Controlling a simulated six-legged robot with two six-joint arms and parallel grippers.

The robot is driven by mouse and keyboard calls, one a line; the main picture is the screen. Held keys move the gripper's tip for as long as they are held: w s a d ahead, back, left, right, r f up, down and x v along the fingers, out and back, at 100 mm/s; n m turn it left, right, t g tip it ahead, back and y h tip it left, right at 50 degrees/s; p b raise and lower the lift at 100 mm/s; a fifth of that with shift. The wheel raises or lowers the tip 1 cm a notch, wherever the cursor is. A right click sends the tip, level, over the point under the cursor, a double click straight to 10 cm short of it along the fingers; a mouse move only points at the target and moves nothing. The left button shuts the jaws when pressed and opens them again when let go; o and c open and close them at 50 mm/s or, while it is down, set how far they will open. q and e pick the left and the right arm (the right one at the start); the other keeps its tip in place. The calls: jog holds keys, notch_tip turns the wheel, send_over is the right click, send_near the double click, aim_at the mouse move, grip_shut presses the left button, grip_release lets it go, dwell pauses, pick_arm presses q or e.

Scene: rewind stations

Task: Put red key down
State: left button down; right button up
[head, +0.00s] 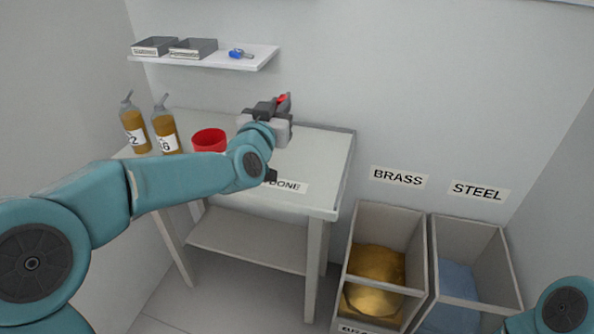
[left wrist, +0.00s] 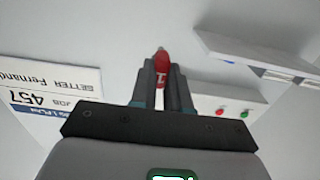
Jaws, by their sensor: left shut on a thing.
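The red key (head: 283,98) is held in my left gripper (head: 280,104), above the back of the white table (head: 320,160). In the left wrist view the red key (left wrist: 161,70) sits between the two dark fingers of my left gripper (left wrist: 161,85), which are shut on it. Its tip points away from the wrist. It appears raised above the table top; the exact gap is hard to tell. My right gripper is outside both views; only a part of my right arm shows at the lower right of the head view.
A red cup (head: 209,140) and two amber pump bottles (head: 134,130) stand on the table's left side. A label ending in "DONE" (head: 290,186) lies at its front. A wall shelf (head: 255,57) holds two grey trays and a blue item (head: 240,53). BRASS (head: 385,215) and STEEL (head: 470,232) bins stand right.

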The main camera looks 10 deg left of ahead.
pick_arm(q)
jog(key=f, duration=0.1)
jog(key=b, duration=0.4)
send_over(283, 189)
notch_tip(283, 189, down, 15)
jog(key=shift+f, duration=0.1)
jog(key=shift+f+b, duration=0.45)
jog(key=shift+f, duration=1.9)
jog(key=shift+s+r, duration=0.1)
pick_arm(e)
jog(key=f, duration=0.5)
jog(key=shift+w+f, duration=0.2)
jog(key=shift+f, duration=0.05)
pick_arm(q)
jog(key=shift+f, duration=0.2)
jog(key=c, duration=1.1)
grip_release()
jog(key=shift+r, duration=0.1)
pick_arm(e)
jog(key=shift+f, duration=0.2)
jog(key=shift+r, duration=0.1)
